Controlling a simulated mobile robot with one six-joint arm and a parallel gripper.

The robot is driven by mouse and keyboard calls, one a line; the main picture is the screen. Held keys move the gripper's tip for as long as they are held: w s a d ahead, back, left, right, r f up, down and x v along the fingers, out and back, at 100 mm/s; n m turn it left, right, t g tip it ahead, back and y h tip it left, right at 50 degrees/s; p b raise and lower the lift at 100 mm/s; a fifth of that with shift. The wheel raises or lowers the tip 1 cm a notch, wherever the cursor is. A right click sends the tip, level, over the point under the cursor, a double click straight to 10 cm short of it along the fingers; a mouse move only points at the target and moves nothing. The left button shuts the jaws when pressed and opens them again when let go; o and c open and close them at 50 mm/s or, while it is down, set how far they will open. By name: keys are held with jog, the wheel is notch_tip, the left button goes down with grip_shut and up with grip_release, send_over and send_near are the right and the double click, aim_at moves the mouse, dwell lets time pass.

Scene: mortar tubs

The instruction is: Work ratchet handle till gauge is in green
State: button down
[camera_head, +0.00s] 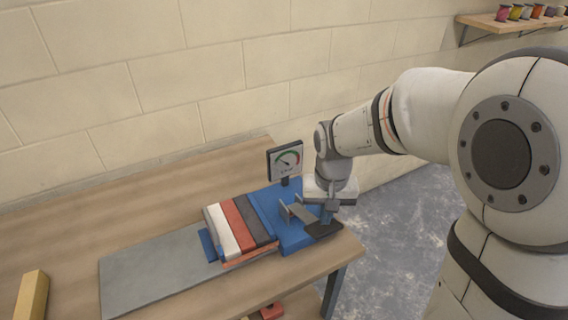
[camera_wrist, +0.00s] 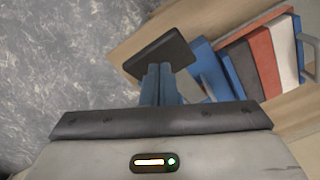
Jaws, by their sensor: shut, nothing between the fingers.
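The blue ratchet clamp (camera_head: 290,238) sits at the right end of the bench. Its grey handle ends in a dark flat pad (camera_head: 323,229), which also shows in the wrist view (camera_wrist: 158,52). The gauge (camera_head: 286,160) stands on a short post behind the clamp. My gripper (camera_head: 327,217) is shut and empty, pointing down close by the pad. In the wrist view the closed fingertips (camera_wrist: 159,70) overlap the pad's edge; I cannot tell whether they touch.
Red, white and dark grey slabs (camera_head: 227,229) lie side by side against the clamp. A grey plate (camera_head: 150,280) lies left of them. A yellow block (camera_head: 32,296) is at the bench's left front. A block wall stands behind the bench, and open floor (camera_head: 395,225) lies right.

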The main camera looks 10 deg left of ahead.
aim_at(323, 231)
jog(key=shift+f, duration=0.1)
notch_tip(323, 231, down, 6)
jog(key=b, duration=0.4)
jog(key=shift+w+f+b, duration=0.1)
jog(key=shift+f+b, duration=0.1)
jog(key=shift+b, duration=0.2)
notch_tip(323, 231, up, 7)
jog(key=p, duration=0.5)
jog(key=shift+f, duration=0.15)
dwell(0.7)
